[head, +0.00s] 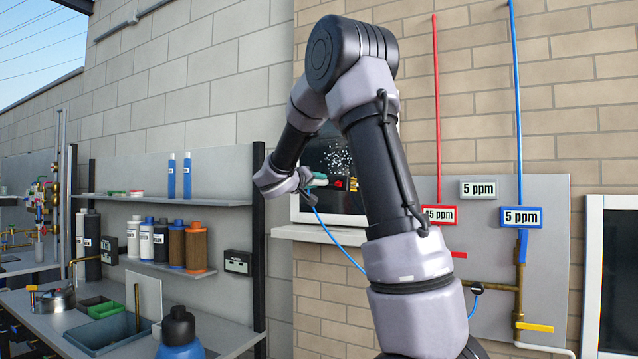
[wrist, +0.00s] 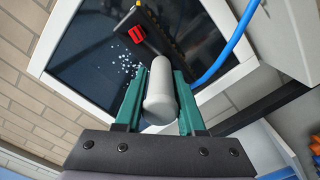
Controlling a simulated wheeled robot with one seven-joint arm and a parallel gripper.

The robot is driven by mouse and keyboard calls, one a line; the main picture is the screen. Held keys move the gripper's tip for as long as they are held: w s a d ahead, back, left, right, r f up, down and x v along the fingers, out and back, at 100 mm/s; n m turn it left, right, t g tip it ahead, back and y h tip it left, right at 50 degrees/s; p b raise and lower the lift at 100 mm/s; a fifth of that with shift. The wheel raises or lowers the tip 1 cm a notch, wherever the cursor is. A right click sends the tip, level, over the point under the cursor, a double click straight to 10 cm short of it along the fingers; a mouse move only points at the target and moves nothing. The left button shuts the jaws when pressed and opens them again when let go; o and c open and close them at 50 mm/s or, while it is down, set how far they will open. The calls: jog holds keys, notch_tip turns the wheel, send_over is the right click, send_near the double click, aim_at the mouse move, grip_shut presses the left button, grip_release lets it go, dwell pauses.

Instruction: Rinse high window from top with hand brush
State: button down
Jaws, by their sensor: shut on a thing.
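The high window (head: 325,150) has a dark pane and a white frame on the brick wall, partly hidden by my arm in the head view. It fills much of the wrist view (wrist: 95,45), tilted, with a patch of white drops on the pane. My gripper (head: 312,182) is in front of the window, its green fingers (wrist: 160,95) shut on the pale grey handle of the hand brush (wrist: 160,92). The brush's dark bar with a red part (wrist: 137,34) lies over the pane; I cannot tell whether it touches. A blue hose (wrist: 228,55) runs beside it.
A white sill (head: 305,233) juts out below the window. To the right, red and blue pipes (head: 518,90) carry ppm signs beside a grey panel. To the left, shelves with bottles (head: 160,240) stand above a bench (head: 40,320) with a green tray and a kettle-like pot.

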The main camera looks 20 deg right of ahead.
jog(key=v, duration=0.8)
dwell(0.6)
